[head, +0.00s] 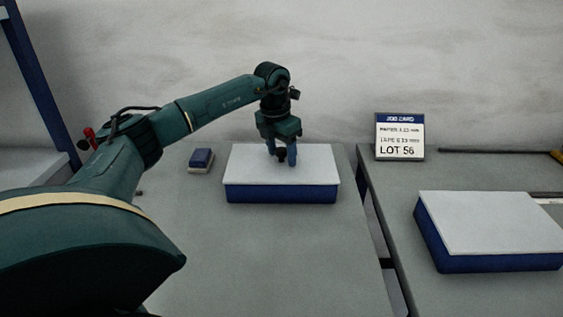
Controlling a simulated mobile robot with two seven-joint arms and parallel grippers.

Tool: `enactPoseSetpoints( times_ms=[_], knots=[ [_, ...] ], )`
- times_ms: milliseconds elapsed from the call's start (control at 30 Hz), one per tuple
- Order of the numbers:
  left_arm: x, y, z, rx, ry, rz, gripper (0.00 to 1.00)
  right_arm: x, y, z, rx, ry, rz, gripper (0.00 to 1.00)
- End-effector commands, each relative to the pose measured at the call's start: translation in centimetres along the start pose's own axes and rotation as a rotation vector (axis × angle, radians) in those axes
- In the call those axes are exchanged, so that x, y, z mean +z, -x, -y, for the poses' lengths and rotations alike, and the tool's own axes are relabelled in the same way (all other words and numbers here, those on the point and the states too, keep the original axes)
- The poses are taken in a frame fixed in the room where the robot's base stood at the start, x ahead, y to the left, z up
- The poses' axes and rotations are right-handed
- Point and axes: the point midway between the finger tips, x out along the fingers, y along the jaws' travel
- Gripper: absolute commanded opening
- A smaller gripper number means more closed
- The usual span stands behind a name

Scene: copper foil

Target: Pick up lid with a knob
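A blue box with a flat, pale grey-white top (245,170) stands on the grey table in front of my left arm. The top looks like a lid. No knob shows clearly; the fingers cover the spot where one could be. My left gripper (281,153) points down over the back middle of this top, its fingertips at or just above the surface. The fingers look a little apart, with something dark between them that I cannot make out. My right gripper is not in view.
A small blue and white block (201,160) lies left of the box. On the right-hand table stand a job card sign (400,137) and another blue box with a pale top (490,222). A gap separates the tables. The front of the left table (290,260) is clear.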

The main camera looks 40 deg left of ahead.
Motion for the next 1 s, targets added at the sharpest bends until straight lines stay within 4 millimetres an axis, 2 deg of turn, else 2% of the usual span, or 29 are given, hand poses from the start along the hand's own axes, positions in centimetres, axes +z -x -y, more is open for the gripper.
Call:
enactPoseSetpoints(
  times_ms=[67,667,1000],
  knots=[
    [0.01,0.03,0.01,0.0,0.0,0.0,0.49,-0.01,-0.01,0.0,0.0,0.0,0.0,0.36],
    [0.01,0.08,0.0,0.0,0.0,0.001,0.0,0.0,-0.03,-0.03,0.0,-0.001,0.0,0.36],
    [0.22,0.82,0.0,-0.001,0.0,0.005,0.0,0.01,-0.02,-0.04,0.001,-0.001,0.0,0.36]
  ],
)
